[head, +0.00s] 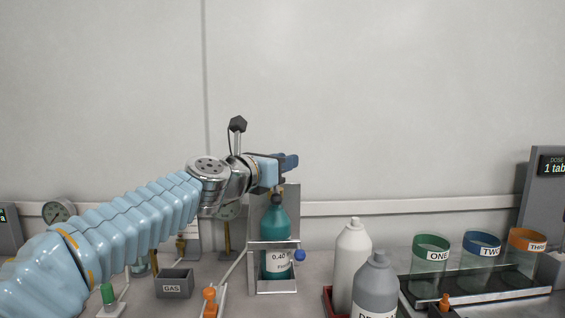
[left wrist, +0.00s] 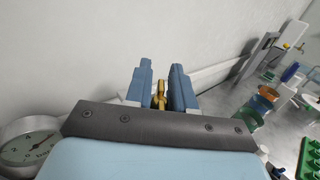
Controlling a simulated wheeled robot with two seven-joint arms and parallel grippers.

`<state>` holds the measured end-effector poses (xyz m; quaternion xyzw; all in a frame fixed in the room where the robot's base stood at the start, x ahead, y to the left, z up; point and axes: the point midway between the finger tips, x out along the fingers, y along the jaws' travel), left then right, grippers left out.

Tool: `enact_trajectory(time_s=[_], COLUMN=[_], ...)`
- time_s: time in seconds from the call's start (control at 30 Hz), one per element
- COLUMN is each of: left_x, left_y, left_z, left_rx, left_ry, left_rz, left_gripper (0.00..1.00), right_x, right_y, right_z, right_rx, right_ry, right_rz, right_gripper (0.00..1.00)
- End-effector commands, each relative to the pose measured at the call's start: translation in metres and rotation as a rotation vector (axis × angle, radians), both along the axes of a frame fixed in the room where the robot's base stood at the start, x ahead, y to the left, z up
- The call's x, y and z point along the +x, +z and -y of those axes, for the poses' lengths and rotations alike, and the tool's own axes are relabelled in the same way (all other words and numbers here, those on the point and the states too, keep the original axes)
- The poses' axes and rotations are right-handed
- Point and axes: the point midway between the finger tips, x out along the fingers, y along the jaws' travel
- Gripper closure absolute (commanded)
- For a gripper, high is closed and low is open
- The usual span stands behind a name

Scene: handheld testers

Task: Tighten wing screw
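My left gripper (head: 290,161) reaches in from the left and is above the upper part of a metal stand, with its fingers pointing right. In the left wrist view its two blue fingers (left wrist: 161,82) stand a little apart. A small brass-coloured piece (left wrist: 160,95), which may be the wing screw, shows in the gap between them. I cannot tell whether the fingers press on it. My right gripper is not in view.
A white bottle (head: 352,262) and a grey bottle (head: 376,285) stand right of the stand. Cups marked ONE (head: 430,262), TWO and THREE stand on a dark rack farther right. A grey GAS box (head: 174,283) stands left. The wall is close behind.

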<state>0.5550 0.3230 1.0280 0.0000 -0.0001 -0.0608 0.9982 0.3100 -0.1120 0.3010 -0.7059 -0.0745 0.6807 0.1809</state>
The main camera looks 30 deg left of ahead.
Motion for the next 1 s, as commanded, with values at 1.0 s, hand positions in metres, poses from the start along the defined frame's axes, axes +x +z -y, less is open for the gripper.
enact_trajectory(time_s=[1.0], left_x=[-0.003], left_y=[0.004], left_z=[0.01], left_rx=[-0.001], left_ry=[-0.476], left_rz=[-0.002], left_gripper=[1.0], right_x=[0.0], right_y=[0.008], right_z=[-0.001], right_rx=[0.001], right_ry=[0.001], right_rz=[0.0], right_gripper=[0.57])
